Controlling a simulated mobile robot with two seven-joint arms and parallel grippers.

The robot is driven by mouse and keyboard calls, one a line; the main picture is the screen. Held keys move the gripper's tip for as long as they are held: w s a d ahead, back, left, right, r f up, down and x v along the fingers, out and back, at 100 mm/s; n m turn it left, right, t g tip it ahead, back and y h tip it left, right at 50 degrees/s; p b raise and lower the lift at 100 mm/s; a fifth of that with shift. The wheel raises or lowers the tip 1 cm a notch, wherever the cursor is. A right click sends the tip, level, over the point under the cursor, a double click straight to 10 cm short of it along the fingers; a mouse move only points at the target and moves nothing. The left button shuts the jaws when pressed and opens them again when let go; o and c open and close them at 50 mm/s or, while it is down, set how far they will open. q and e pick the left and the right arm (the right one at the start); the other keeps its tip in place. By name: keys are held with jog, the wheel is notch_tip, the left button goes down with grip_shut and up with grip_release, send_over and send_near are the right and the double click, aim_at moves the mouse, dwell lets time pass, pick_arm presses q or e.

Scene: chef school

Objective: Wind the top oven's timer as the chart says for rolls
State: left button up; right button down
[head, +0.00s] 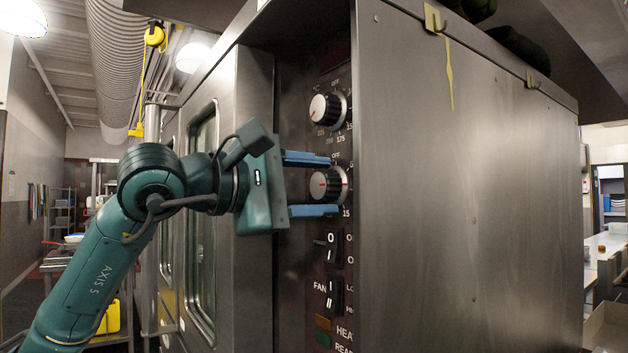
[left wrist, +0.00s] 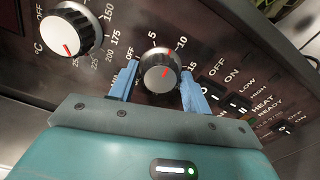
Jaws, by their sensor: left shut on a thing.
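The timer knob (head: 325,185) is silver with a black skirt and sits on the oven's dark control panel, below the temperature knob (head: 325,107). My left gripper (head: 333,185) is shut on the timer knob, one blue finger above it and one below in the head view. In the left wrist view the fingers flank the timer knob (left wrist: 160,72). Its red mark points up and right, roughly toward the 10; the exact setting is hard to read. The 5, 10 and 15 marks show around it. No chart is in view. My right gripper is not in view.
Below the timer knob are a rocker switch (head: 332,246) and a fan switch (head: 333,298). The oven's large steel side (head: 465,180) stands to the right. The oven door (head: 203,200) is behind my left arm. Shelves (head: 66,205) stand far left.

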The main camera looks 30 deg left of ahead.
pick_arm(q)
jog(key=shift+m, duration=1.2)
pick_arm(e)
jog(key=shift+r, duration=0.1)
pick_arm(q)
jog(key=o, duration=0.8)
jog(key=shift+c, duration=0.2)
jog(key=shift+s, duration=0.1)
jog(key=b+v, duration=0.3)
jog(key=v, duration=1)
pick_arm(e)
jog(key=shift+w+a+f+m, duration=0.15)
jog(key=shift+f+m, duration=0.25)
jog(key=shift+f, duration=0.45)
